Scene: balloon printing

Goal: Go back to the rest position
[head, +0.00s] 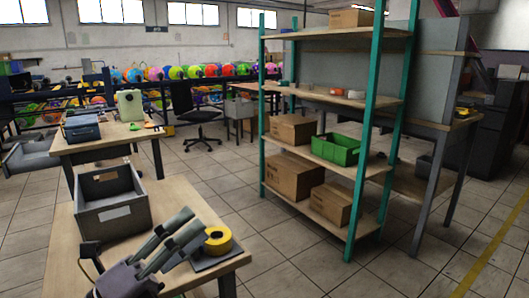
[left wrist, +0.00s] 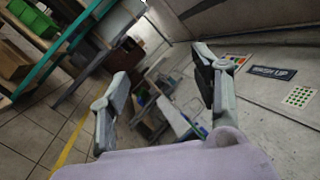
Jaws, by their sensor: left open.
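My left gripper (head: 177,236) is in the lower left of the head view, above the near wooden table (head: 66,245). Its two fingers are parted with nothing between them. In the left wrist view the fingers of the left gripper (left wrist: 165,95) stand wide apart, with only the distant room between them. My right gripper is not in either view.
A grey bin (head: 110,208) stands on the near table. A yellow tape roll (head: 217,240) lies at its right corner, close to my left gripper. A green-post shelf (head: 364,130) with cardboard boxes and a green crate (head: 336,149) stands right. Tiled floor (head: 225,180) lies between.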

